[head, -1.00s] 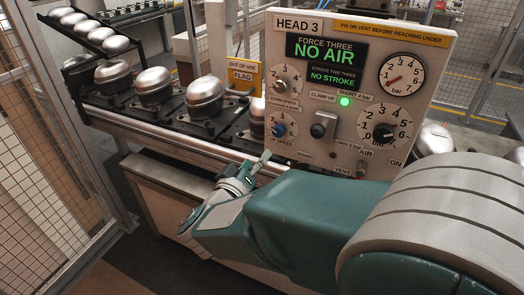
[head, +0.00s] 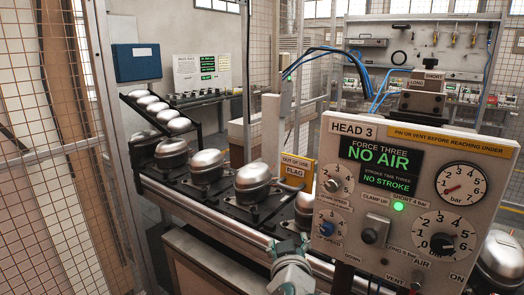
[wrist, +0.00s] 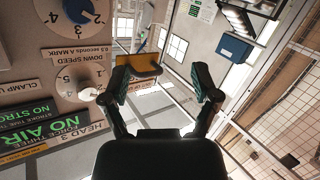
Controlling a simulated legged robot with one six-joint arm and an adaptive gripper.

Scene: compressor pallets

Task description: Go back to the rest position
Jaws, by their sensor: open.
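My gripper (wrist: 162,84) is open and empty in the wrist view, its two dark fingers spread apart. Between and beyond them I see the yellow flag sign (wrist: 137,68) and open space. In the head view only part of my teal and grey arm end shows at the bottom, left of the HEAD 3 panel (head: 345,173); the fingers are hard to make out there. The panel also fills the left of the wrist view (wrist: 50,88), upside down, close to my gripper. I cannot tell the exact gap. The panel reads NO AIR and NO STROKE, with a green lamp (head: 398,206) lit.
A line of silver compressors (head: 252,180) on dark pallets runs along the conveyor (head: 200,222) left of the panel. The OUT OF USE flag (head: 297,171) stands behind it. Wire mesh fencing (head: 40,110) closes off the left. A tooling head (head: 425,92) rises behind the panel.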

